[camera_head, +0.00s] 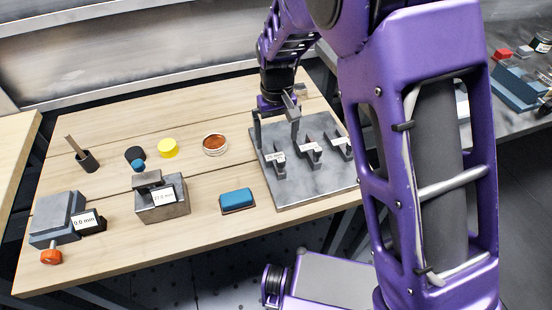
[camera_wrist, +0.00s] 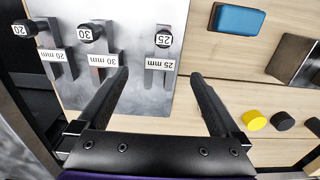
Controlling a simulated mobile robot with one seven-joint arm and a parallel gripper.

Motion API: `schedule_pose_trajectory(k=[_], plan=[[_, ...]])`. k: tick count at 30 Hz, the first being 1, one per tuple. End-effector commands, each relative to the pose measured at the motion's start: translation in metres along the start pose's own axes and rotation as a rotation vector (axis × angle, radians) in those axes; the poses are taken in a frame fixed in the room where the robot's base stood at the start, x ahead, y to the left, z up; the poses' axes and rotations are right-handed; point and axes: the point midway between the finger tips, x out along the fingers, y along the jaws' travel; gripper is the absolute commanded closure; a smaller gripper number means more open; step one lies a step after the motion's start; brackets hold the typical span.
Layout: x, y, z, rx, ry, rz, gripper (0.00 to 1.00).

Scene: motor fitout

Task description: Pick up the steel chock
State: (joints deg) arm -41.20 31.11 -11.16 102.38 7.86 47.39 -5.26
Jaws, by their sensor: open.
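No piece is marked as the steel chock, and I cannot tell which one it is. Three dark metal pieces stand on a grey steel plate (camera_head: 315,185), labelled 25 mm (camera_head: 278,158), 30 mm (camera_head: 310,149) and 20 mm (camera_head: 342,146). My gripper (camera_head: 276,130) is open and empty, above the plate's back left part. In the wrist view its fingertips (camera_wrist: 160,73) lie either side of the 25 mm piece (camera_wrist: 160,68), apart from it.
A grey clamp-like block (camera_head: 57,218) with an orange knob stands far left. A blue block (camera_head: 237,200) lies left of the plate. A yellow disc (camera_head: 167,148), a dark disc (camera_head: 135,154), a reddish-filled dish (camera_head: 215,144) and a dark cup (camera_head: 87,161) stand behind. Bare wood lies between.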

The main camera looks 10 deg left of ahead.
Motion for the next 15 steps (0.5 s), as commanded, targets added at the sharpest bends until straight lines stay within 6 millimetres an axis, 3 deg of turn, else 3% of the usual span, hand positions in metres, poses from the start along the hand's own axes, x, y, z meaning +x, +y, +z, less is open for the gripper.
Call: schedule_pose_trajectory(k=[3, 11, 15], plan=[[0.021, 0.000, 0.000, -0.001, -0.002, 0.001, 0.00], [0.039, 0.000, -0.001, 0.001, 0.001, 0.001, 0.00], [0.060, -0.002, -0.003, -0.001, -0.001, 0.002, 0.00]])
